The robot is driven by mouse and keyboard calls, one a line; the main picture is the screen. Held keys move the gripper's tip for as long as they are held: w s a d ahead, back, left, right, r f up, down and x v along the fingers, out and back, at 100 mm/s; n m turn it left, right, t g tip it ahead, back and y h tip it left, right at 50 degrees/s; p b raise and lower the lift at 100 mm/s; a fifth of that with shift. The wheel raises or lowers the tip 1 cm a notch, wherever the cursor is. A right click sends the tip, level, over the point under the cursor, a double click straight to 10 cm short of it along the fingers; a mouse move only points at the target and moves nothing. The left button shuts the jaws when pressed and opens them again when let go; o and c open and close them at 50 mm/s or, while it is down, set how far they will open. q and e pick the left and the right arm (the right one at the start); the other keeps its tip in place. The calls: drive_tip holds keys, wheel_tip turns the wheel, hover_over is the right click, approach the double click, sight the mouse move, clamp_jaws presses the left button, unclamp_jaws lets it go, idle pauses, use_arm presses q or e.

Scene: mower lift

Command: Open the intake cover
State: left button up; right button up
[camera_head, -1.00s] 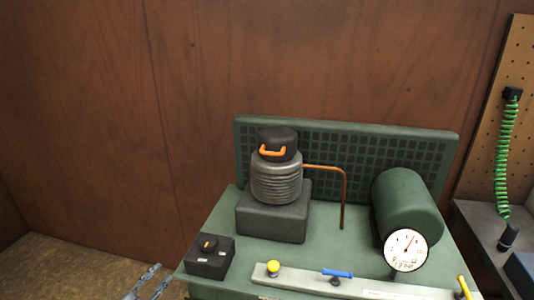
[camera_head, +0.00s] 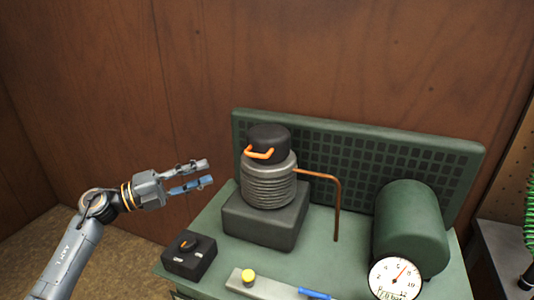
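The intake cover (camera_head: 269,139) is a black round cap with an orange handle (camera_head: 258,153) on its front left side. It sits on top of the grey ribbed cylinder (camera_head: 268,182) of the compressor. My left gripper (camera_head: 211,172) is left of the ribbed cylinder and a little lower than the cap. Its two fingers are apart and nothing shows between them. It points right and does not touch the cover. My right gripper is not in view.
A copper pipe (camera_head: 337,205) runs right from the cylinder. A green tank (camera_head: 410,228) with a dial gauge (camera_head: 395,279) stands at the right. A black switch box (camera_head: 189,255) is front left. A green mesh panel (camera_head: 375,160) stands behind.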

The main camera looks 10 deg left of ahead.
sight(252, 156)
use_arm(q)
drive_tip(key=p+x, duration=0.3)
drive_tip(key=x, duration=0.8)
drive_tip(key=shift+w+d+r, duration=0.15)
drive_tip(key=shift+d+r, duration=0.05)
drive_tip(key=shift+w+d+p, duration=0.35)
drive_tip(key=shift+d, duration=0.15)
drive_tip(key=shift+c, duration=0.4)
clamp_jaws()
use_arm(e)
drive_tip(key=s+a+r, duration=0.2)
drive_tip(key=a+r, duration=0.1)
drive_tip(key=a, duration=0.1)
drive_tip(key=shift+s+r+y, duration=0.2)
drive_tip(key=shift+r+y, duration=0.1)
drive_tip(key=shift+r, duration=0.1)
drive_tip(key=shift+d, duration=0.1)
